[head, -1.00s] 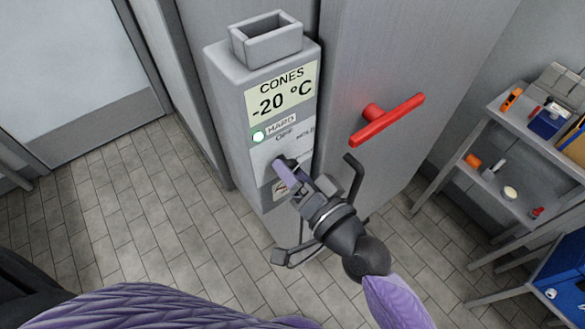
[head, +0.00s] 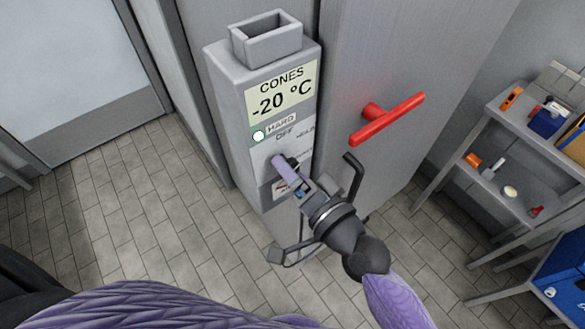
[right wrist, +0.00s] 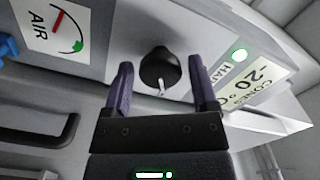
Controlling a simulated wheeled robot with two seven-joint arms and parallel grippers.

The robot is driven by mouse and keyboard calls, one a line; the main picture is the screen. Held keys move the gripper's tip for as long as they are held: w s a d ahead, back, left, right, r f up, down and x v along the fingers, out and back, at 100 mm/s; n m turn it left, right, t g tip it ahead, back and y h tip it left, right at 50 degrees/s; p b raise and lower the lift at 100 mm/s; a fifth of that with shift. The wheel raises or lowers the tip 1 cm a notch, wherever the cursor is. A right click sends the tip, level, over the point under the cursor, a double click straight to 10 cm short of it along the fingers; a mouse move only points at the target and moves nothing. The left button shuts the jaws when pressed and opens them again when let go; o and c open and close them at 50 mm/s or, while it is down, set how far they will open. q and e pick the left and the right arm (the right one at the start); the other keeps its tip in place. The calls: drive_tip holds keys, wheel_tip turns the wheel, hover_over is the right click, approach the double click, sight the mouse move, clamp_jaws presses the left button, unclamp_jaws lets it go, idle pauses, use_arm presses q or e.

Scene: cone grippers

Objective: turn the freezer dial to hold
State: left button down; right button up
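The freezer dial is a round black knob with a white pointer (right wrist: 160,68) in the right wrist view. Its pointer aims down in that picture. In the head view the dial is mostly hidden behind my right gripper (head: 286,167). The wrist view shows the two purple fingers of my right gripper (right wrist: 161,78) apart, one on each side of the dial, with visible gaps between. Above the dial, the head view shows labels HARD (head: 281,123), OFF and a partly covered one at right that I cannot read fully. My left gripper is not in view.
A lit lamp (head: 258,136) and the CONES -20 °C sign (head: 281,90) are on the control box, with an open tray (head: 266,40) on top. A red handle (head: 387,120) sticks out at right. An AIR gauge (right wrist: 57,32) is beside the dial. Shelves (head: 500,150) stand far right.

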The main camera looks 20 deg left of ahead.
drive_tip(key=shift+o, duration=0.6)
drive_tip(key=b+v, duration=0.1)
drive_tip(key=v, duration=0.9)
